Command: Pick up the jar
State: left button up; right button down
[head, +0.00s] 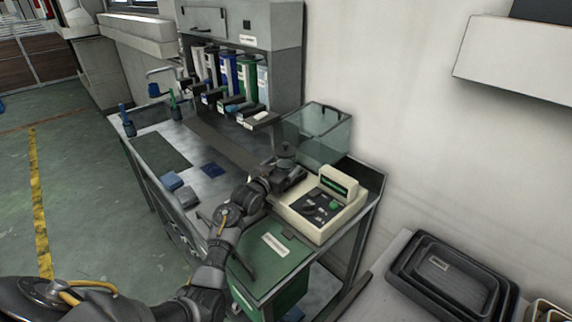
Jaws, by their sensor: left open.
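A small dark round object with a narrow top (285,150) shows just beyond the end of my left arm. It may be the jar, but its lower part is hidden by my gripper and I cannot tell for sure. My left gripper (291,176) is open at the workbench (225,190), right by this dark object. I cannot tell whether the fingers touch it. My right gripper is not in view.
A clear glass-like box (325,130) stands behind the gripper. A cream device with a green display (318,207) sits to its right. Coloured dispensers (228,75) line the back. Small blue blocks (180,190) lie on the left. Stacked dark trays (450,272) stand lower right.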

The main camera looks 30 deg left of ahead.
pick_arm(q)
jog(key=shift+w, duration=0.25)
jog(key=shift+c, duration=0.2)
